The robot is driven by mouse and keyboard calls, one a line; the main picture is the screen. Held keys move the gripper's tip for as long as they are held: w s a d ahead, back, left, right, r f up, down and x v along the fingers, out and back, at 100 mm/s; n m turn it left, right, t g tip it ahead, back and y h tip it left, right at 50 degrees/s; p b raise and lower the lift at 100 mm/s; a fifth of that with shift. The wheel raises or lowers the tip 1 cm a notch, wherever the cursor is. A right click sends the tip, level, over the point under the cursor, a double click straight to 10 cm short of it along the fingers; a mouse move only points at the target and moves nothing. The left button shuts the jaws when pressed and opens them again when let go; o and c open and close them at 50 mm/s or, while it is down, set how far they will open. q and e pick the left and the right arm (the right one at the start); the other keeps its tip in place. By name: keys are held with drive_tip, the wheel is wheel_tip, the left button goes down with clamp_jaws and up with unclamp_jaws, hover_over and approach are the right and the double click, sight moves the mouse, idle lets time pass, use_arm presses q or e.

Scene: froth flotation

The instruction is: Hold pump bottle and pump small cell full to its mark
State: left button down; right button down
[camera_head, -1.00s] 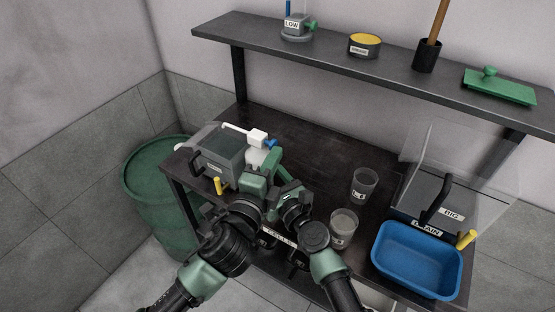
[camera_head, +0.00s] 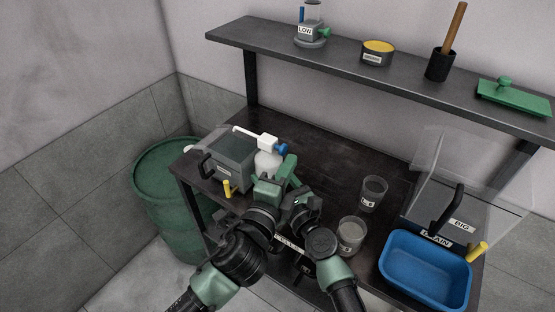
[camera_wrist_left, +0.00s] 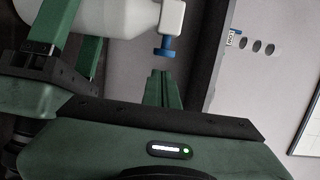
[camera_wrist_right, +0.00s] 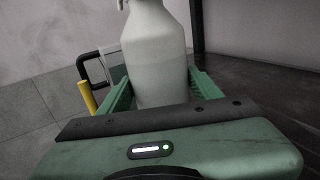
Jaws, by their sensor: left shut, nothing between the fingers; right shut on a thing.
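The small cell (camera_head: 232,163), a grey clear-walled box with a black handle, stands at the table's left end; its fill level and mark cannot be read. The white pump bottle (camera_head: 266,163) stands upright beside it, its pump head (camera_head: 268,141) pointing its spout over the cell. A blue piece (camera_head: 281,149) juts from the pump head. My right gripper (camera_wrist_right: 160,88) is shut around the bottle's body. My left gripper (camera_wrist_left: 163,88) is shut and empty, its fingertips close to the blue piece (camera_wrist_left: 166,48); contact cannot be told.
Two clear cups (camera_head: 373,193) (camera_head: 350,236) stand mid-table. The big cell (camera_head: 450,212) and a blue tub (camera_head: 424,271) are at the right. A green drum (camera_head: 160,200) stands left of the table. A shelf (camera_head: 400,75) holding several items runs above the back.

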use_arm(q)
drive_tip(key=v, duration=1)
drive_tip(key=shift+s+d, duration=0.3)
drive_tip(key=shift+r, duration=0.1)
drive_tip(key=shift+w, duration=0.1)
use_arm(e)
drive_tip(key=shift+c, duration=1.2)
unclamp_jaws()
drive_tip(key=v, duration=0.7)
drive_tip(key=shift+s+d, duration=0.1)
drive_tip(key=shift+s, duration=0.15)
drive_tip(key=shift+f, duration=0.1)
